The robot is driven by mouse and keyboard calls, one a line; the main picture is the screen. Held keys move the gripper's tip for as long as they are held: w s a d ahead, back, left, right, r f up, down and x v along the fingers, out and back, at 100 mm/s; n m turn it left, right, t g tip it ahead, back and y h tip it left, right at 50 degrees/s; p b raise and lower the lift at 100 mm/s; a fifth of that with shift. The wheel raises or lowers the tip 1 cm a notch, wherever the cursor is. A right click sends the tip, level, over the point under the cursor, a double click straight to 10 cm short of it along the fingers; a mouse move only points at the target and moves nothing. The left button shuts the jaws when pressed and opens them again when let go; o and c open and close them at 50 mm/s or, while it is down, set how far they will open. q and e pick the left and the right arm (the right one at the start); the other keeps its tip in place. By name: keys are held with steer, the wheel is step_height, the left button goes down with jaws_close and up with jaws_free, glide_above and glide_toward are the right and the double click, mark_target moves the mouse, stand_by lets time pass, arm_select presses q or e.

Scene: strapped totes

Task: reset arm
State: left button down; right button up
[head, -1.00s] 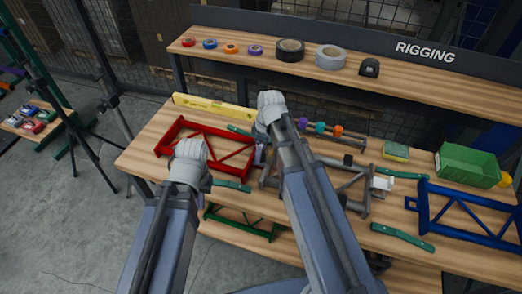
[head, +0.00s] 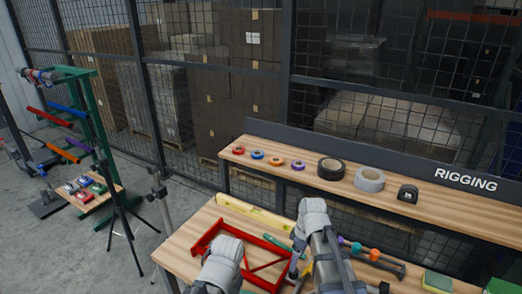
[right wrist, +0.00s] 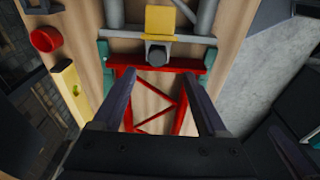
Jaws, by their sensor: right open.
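My left arm comes in at the bottom of the head view; its pale wrist (head: 222,262) is over the near left part of the bench, and its fingers are hidden. My right wrist (head: 312,218) is to the right of it, above the bench, with its fingers mostly hidden there. In the right wrist view my right gripper (right wrist: 157,88) is open, with its two dark fingers apart and nothing held between them. The red frame (right wrist: 184,66) shows beyond and between these fingers. In the head view the red frame (head: 207,237) lies on the bench, partly covered by my left wrist.
A yellow level (head: 255,213) lies along the bench's back edge. The raised shelf (head: 310,166) behind holds coloured tape rolls, a black roll (head: 331,169), a grey roll (head: 369,180) and a tape measure (head: 408,193). A tripod (head: 125,215) stands on open floor at left.

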steer(key=s+a+m+g+h, duration=0.1)
steer(key=s+a+m+h, duration=0.1)
steer(key=s+a+m, duration=0.5)
steer(key=s+a, duration=0.4)
steer(key=s, duration=0.2)
steer(key=shift+s, duration=0.25)
steer(key=shift+d, duration=0.1)
stand_by(0.9)
